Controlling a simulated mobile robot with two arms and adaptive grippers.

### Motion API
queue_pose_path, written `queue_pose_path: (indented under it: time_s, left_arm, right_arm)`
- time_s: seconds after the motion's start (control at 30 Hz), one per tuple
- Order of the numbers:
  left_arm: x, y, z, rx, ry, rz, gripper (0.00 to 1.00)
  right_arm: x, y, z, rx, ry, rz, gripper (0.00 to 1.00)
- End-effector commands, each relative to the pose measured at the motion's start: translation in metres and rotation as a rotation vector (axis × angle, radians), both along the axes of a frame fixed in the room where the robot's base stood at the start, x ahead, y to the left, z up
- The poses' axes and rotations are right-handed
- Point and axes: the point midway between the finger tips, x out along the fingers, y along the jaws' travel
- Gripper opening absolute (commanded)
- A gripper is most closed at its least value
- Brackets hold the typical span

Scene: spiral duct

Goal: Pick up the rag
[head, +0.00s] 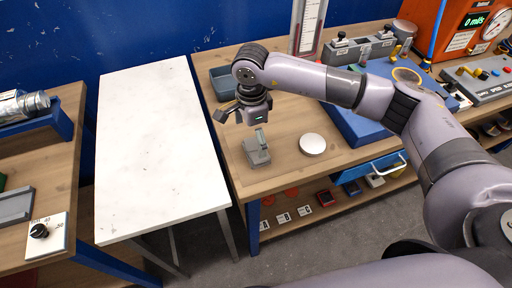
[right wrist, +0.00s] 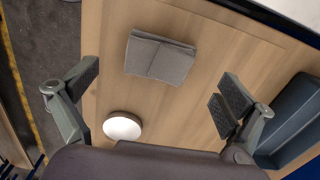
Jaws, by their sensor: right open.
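The rag (head: 257,158) is a grey folded cloth lying flat on the wooden workbench, near its left front part. In the right wrist view the rag (right wrist: 160,58) lies in full sight, ahead of the gap between the fingers. My right gripper (head: 243,126) is above the bench, just over and slightly behind the rag in the head view, and one finger overlaps the rag there. In the right wrist view its fingers (right wrist: 155,92) are wide apart with nothing between them. My left gripper is not in view.
A white round disc (head: 312,144) lies right of the rag. A dark grey bin (head: 222,76) stands behind. A blue case (head: 358,128) is farther right. A white-topped table (head: 155,140) stands left of the bench. Bare wood surrounds the rag.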

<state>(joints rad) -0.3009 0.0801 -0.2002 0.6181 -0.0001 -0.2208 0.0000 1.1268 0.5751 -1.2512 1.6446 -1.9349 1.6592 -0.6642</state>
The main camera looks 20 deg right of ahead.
Motion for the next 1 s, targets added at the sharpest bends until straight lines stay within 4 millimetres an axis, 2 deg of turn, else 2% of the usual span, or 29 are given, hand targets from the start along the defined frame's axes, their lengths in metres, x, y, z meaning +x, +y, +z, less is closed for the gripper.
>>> queue_pose_path:
  time_s: [0.07,0.17,0.27,0.4,0.7,1.0]
  left_arm:
    - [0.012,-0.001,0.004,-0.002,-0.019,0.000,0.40]
    - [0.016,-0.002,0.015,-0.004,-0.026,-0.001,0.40]
    - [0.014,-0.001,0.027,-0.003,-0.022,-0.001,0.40]
    - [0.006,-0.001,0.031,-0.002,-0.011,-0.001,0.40]
    - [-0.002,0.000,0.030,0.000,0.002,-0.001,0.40]
    - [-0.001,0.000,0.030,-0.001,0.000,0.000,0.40]
  right_arm:
    - [0.000,0.000,-0.003,-0.001,0.002,0.000,0.98]
    - [-0.001,0.000,-0.012,0.000,0.004,-0.001,0.98]
    - [-0.002,-0.001,-0.027,-0.002,0.007,-0.001,0.98]
    - [0.000,0.000,-0.047,0.000,0.002,-0.001,0.98]
    - [0.000,0.000,-0.054,0.001,0.000,0.000,0.98]
    - [0.000,0.000,-0.054,0.000,0.000,0.000,0.78]
